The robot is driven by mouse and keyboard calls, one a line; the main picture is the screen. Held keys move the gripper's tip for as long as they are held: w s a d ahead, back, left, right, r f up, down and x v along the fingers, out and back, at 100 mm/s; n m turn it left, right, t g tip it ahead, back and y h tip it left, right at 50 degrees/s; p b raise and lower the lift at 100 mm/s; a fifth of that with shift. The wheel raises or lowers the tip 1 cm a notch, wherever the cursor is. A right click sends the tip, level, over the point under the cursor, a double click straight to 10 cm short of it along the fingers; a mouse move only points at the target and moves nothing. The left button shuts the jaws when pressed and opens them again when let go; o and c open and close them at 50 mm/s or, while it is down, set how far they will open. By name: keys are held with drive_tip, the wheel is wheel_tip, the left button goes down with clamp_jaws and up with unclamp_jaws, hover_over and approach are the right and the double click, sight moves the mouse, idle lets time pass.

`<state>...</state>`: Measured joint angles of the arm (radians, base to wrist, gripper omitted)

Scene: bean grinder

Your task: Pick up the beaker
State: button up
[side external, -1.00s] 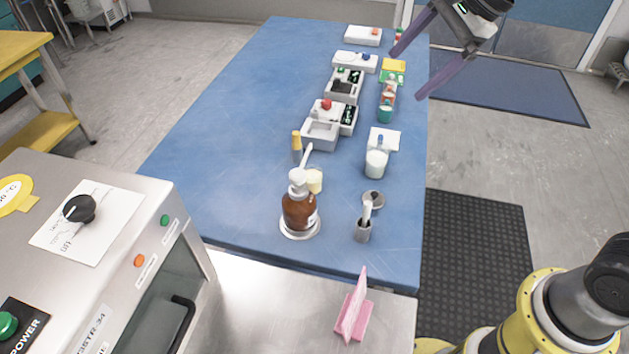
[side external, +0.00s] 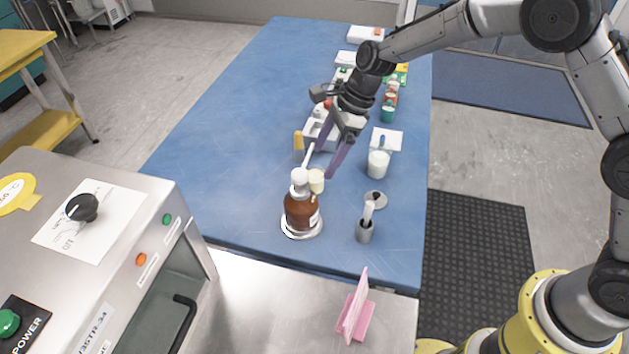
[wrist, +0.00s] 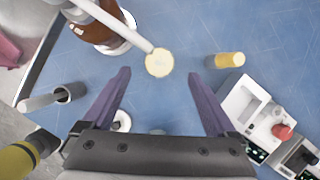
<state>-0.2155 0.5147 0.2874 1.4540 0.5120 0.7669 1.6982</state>
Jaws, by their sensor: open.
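My gripper (side external: 323,162) is open and empty, with its two purple fingers pointing down above the blue table. A small cream-filled container (side external: 316,181) stands just behind the brown bottle. In the wrist view this container (wrist: 159,62) lies between and just beyond the open fingertips (wrist: 159,74), apart from them. A larger white-filled beaker-like vessel (side external: 378,163) stands to the right of my gripper in the side view. I cannot tell for certain which of the two is the beaker. My gripper body hides part of the table in the wrist view.
A brown pump bottle (side external: 301,210) stands close by, its white spout (wrist: 115,22) reaching over near the cream container. A yellow-capped vial (wrist: 229,60), a grey mortar with pestle (side external: 364,231) and a white device (wrist: 243,103) stand around. The table's left side is clear.

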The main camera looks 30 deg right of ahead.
sight(314, 167)
drive_tip(key=x, duration=0.7)
drive_tip(key=shift+a+f, duration=0.1)
clamp_jaws()
idle(0.5)
drive_tip(key=shift+r, duration=1.6)
drive_tip(key=s+d+r, duration=0.5)
drive_tip(key=s+r, duration=0.4)
drive_tip(key=s, duration=0.3)
drive_tip(key=shift+s+d+r, duration=0.2)
drive_tip(key=shift+s+r, duration=0.2)
drive_tip(key=shift+s, duration=0.1)
